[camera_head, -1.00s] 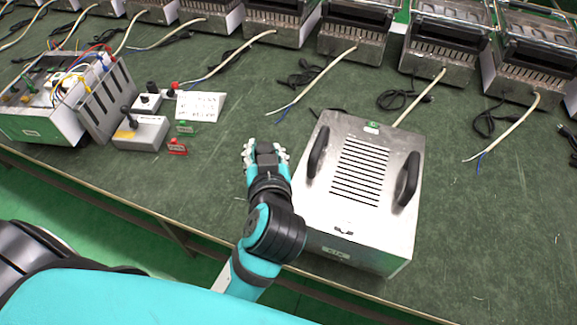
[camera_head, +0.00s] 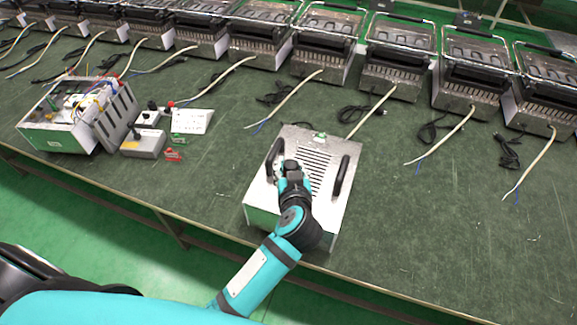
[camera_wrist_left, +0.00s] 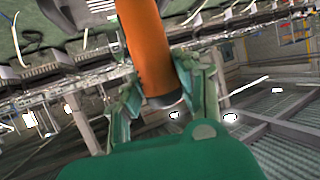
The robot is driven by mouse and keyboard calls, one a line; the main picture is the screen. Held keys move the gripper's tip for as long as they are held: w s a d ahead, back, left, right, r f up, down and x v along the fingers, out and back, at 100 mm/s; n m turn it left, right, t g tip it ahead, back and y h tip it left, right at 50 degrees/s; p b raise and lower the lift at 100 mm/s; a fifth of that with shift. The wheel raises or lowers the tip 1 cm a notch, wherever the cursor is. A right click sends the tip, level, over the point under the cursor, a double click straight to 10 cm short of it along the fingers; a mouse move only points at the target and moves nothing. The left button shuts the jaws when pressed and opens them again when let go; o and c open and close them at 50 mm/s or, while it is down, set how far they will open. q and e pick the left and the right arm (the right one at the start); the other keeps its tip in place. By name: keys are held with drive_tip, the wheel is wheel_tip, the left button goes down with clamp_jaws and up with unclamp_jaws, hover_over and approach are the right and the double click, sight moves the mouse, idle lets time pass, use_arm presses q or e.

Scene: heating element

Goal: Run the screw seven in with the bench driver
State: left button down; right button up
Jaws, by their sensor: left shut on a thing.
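My left gripper (camera_head: 290,170) is over the top of the silver metal box (camera_head: 322,143), beside its left black handle. In the left wrist view the gripper's fingers (camera_wrist_left: 165,95) are shut on an orange cylindrical tool body (camera_wrist_left: 145,40), likely the bench driver. The driver barely shows in the head view, hidden by the hand and wrist. Screw seven cannot be made out. Whether the driver touches the box cannot be told. My right gripper is in neither view now.
An open test unit (camera_head: 80,115) with coloured wires stands on the left of the green bench (camera_head: 400,200). Next to it are a small grey box (camera_head: 143,144), a white card (camera_head: 192,121) and a red tag (camera_head: 174,155). Several heater units line the back. The bench's right side is mostly clear.

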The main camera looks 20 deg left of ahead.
use_arm(q)
drive_tip(key=shift+w+a, duration=0.2)
drive_tip(key=shift+a, duration=0.1)
drive_tip(key=shift+r+p, duration=0.1)
drive_tip(key=shift+p, duration=0.2)
drive_tip(key=shift+s+r+p, duration=0.1)
drive_tip(key=shift+p, duration=0.65)
wheel_tip(320, 180, down, 2)
drive_tip(key=shift+f+b, duration=0.25)
drive_tip(key=shift+b, duration=0.35)
drive_tip(key=shift+f+b, duration=0.4)
drive_tip(key=shift+f, duration=1.15)
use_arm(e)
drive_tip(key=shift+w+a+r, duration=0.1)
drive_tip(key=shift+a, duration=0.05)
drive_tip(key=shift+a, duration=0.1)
